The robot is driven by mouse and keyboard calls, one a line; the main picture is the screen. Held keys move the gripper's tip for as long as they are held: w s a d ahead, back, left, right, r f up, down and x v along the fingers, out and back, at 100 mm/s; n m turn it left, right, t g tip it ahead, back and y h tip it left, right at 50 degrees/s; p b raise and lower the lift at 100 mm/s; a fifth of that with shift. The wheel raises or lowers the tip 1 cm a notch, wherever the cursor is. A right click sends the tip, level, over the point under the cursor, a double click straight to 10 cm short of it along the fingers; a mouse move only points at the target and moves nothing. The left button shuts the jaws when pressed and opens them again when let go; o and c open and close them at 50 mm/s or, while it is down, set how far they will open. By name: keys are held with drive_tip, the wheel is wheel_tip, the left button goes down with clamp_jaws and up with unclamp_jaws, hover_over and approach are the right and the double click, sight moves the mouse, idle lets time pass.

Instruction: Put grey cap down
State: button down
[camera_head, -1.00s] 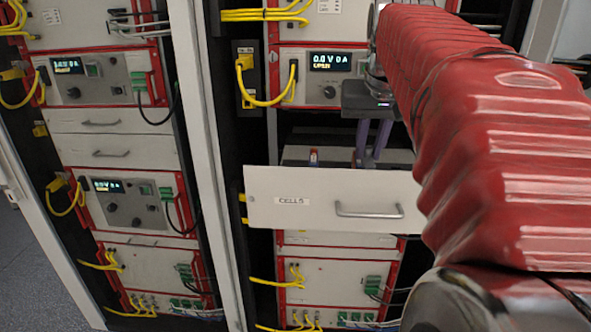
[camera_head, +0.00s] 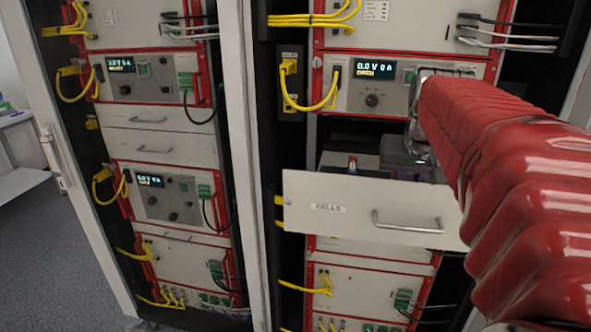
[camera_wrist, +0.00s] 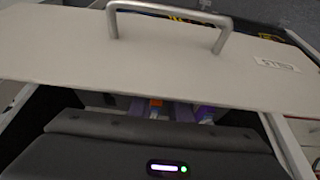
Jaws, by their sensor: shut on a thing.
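An open drawer labelled CELLS (camera_head: 330,207) stands out from the right rack. My gripper (camera_wrist: 194,114) is inside it, behind the drawer front. Its purple fingers show partly in the wrist view, close together. In the head view its dark body (camera_head: 405,158) is above the drawer's right part, and the fingers are hidden by the drawer front. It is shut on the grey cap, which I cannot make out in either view. A small orange-topped item (camera_head: 352,163) stands in the drawer to the left of my gripper; an orange patch (camera_wrist: 155,103) shows beside the fingers in the wrist view.
The drawer front with its metal handle (camera_head: 407,222) is a wall on the near side of my gripper. A cycler unit (camera_head: 372,85) with a display and yellow cables sits just above. The left rack (camera_head: 150,125) has closed drawers and more units.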

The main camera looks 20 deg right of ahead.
drive_tip(key=shift+f, duration=0.6)
drive_tip(key=c, duration=1.6)
unclamp_jaws()
drive_tip(key=shift+c, duration=0.2)
drive_tip(key=shift+r, duration=0.6)
drive_tip(key=v, duration=1.2)
drive_tip(key=shift+f, duration=0.1)
